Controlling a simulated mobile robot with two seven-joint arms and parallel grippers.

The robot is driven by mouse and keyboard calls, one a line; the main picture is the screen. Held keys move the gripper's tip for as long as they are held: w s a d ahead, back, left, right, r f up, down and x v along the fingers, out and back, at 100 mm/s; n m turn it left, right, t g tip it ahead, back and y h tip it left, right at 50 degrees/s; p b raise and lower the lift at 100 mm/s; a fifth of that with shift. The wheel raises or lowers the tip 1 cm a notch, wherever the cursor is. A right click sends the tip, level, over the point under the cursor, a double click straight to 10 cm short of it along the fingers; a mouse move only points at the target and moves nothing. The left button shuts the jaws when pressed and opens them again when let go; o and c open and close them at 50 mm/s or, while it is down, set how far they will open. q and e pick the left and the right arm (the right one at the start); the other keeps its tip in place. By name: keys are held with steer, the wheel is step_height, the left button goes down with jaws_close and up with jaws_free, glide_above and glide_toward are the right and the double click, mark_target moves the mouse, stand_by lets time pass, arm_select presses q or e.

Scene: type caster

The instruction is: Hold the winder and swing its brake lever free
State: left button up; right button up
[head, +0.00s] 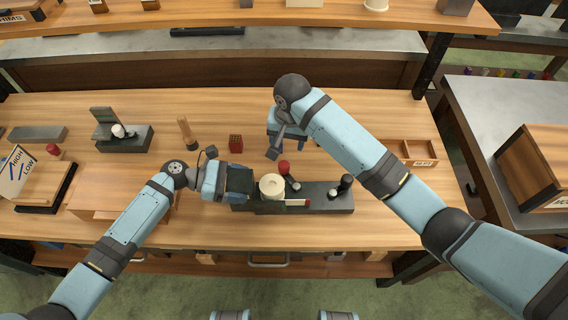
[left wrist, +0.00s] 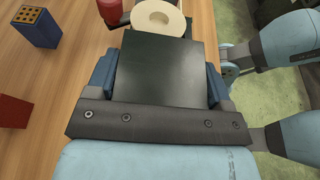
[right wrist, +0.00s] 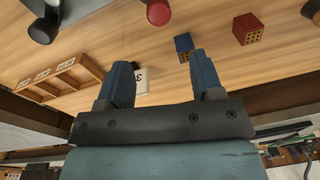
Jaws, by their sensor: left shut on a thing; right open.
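The winder (head: 325,197) is a long dark base near the bench's front middle. It carries a cream spool (head: 271,186), a red knob (head: 284,167) and a black knob (head: 346,183). A thin red-and-white piece lies along its front; I cannot tell which part is the brake lever. My left gripper (head: 238,182) is shut on the dark block at the winder's left end; this block (left wrist: 160,72) fills the space between its fingers in the left wrist view. My right gripper (right wrist: 163,75) is open and empty, above the bench behind the winder. The red knob (right wrist: 158,12) shows ahead of it.
A small red block (head: 235,143) with holes and a blue one (right wrist: 184,45) stand behind the winder. A wooden compartment tray (head: 407,152) lies at right. A wooden-handled tool (head: 185,130) and a dark fixture (head: 123,140) stand at left. Bench right of the winder is clear.

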mark_target(284, 164)
steer(key=shift+g+h, duration=0.3)
steer(key=shift+g, duration=0.1)
steer(key=f, duration=1)
steer(key=shift+s+a+f, duration=0.2)
steer(key=shift+a+f, duration=0.2)
steer(key=c, duration=0.9)
